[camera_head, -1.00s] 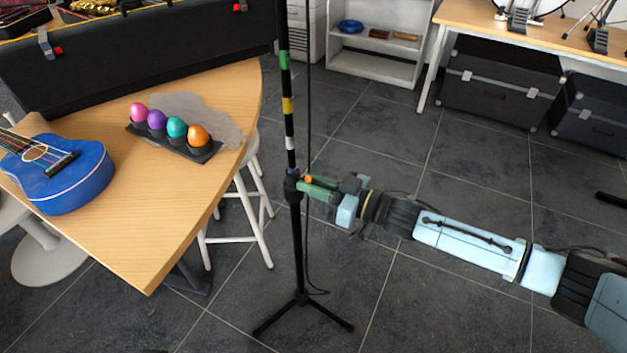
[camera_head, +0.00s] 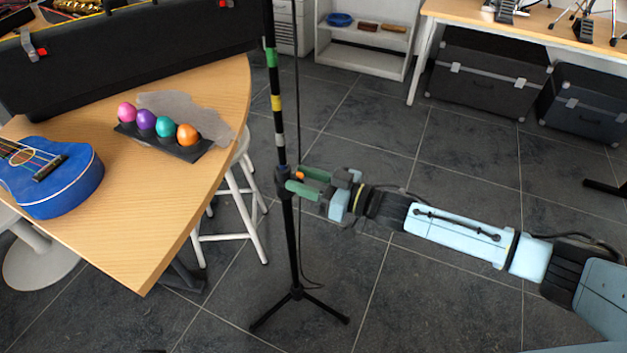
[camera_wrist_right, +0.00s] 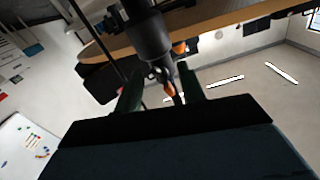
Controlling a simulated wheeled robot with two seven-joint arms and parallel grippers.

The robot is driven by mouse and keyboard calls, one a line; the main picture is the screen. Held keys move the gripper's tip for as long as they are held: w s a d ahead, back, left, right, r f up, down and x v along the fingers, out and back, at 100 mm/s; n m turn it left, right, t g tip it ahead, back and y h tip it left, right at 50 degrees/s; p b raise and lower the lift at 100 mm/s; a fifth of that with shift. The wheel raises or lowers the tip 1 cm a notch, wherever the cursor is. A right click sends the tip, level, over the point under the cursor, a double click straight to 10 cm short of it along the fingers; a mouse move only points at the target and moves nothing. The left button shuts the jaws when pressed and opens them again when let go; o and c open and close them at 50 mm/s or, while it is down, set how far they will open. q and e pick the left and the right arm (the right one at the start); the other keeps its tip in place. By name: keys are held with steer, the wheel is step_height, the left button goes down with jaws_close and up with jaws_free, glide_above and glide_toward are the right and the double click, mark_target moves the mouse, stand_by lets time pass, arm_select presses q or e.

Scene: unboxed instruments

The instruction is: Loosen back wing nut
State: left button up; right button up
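A slim black stand (camera_head: 291,235) with green, yellow and white bands stands upright on the floor. Its black clutch (camera_head: 283,181) also shows large in the right wrist view (camera_wrist_right: 148,38). A small orange-tipped piece, seemingly the wing nut (camera_wrist_right: 170,88), sticks out from the clutch; its orange also shows in the head view (camera_head: 299,176). My right gripper (camera_head: 302,181) is at the clutch's right side. Its green fingers are apart, one on each side of the orange piece, with a gap visible in the wrist view (camera_wrist_right: 160,95). My left gripper is out of view.
A wooden table (camera_head: 200,190) is left of the stand, with a blue ukulele (camera_head: 55,178), a rack (camera_head: 190,152) of coloured eggs and a black case (camera_head: 130,50). A cable hangs beside the pole.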

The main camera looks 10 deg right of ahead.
steer(key=shift+s+d, duration=0.2)
steer(key=shift+d, duration=0.05)
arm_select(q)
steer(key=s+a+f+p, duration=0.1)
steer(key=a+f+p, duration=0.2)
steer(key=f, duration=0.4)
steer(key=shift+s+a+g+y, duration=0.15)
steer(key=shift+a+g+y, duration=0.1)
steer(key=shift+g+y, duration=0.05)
arm_select(e)
steer(key=v, duration=1.2)
steer(key=shift+s+d, duration=0.15)
steer(key=shift+d, duration=0.15)
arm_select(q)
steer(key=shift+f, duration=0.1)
